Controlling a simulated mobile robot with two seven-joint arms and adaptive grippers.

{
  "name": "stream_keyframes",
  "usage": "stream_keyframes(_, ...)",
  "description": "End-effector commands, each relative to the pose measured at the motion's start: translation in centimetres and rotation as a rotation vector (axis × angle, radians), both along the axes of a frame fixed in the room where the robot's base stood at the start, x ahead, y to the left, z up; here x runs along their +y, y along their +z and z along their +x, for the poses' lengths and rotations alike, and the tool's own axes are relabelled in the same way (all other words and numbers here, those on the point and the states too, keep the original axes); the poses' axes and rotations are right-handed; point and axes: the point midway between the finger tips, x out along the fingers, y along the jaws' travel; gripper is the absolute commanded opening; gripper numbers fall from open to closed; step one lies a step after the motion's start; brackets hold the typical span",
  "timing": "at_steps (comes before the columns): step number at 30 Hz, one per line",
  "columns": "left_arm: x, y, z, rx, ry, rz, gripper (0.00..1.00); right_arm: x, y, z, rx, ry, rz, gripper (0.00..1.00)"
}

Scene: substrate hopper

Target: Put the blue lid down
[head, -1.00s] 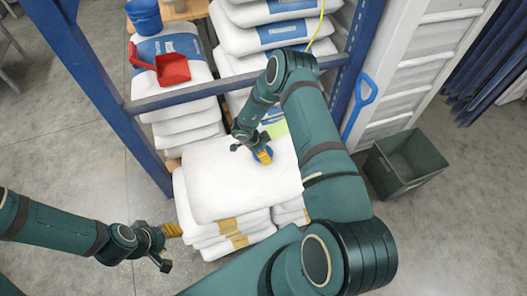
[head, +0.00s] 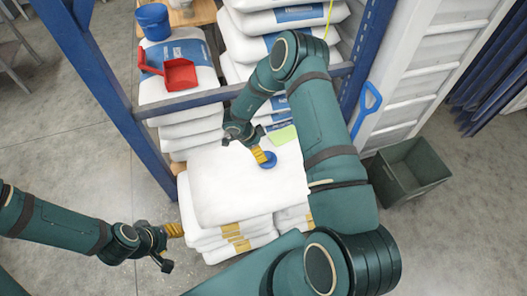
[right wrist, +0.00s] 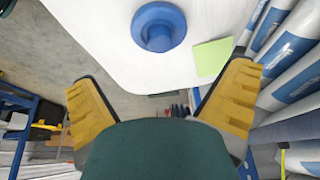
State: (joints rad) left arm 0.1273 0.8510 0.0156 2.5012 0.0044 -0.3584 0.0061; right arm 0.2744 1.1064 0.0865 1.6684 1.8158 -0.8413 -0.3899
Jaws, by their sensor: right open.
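The blue lid (head: 268,160) is a round disc with a raised knob. It lies flat on the top white sack (head: 225,190) of the front stack, and it also shows in the right wrist view (right wrist: 158,27). My right gripper (head: 259,155) is just left of the lid in the head view. In the right wrist view my right gripper (right wrist: 164,75) has its yellow fingers spread wide with nothing between them, and the lid is clear of both. My left gripper (head: 172,246) is low at the left, beside the stack; its jaw opening is unclear.
A light green sheet (head: 283,135) lies on the sack near the lid. Blue rack posts and a crossbar (head: 185,101) stand behind. A red scoop (head: 178,74) and blue bucket (head: 147,20) sit on the back left stack. A grey-green bin (head: 410,170) stands at the right.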

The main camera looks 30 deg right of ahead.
Motion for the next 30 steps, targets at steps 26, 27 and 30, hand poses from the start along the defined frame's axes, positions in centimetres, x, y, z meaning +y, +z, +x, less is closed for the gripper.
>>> stream_keyframes(26,0.0,0.4,0.1,-0.003,0.002,0.000,0.47,11.8,4.4,-5.9,-0.193,1.126,0.186,1.00)
stream_keyframes(27,0.0,0.4,0.1,-0.003,0.002,0.000,0.47,13.0,4.6,-7.2,-0.193,1.206,0.225,1.00)
stream_keyframes(30,0.0,0.4,0.1,-0.003,0.002,0.000,0.47,15.5,5.4,-10.8,-0.184,1.389,0.318,1.00)
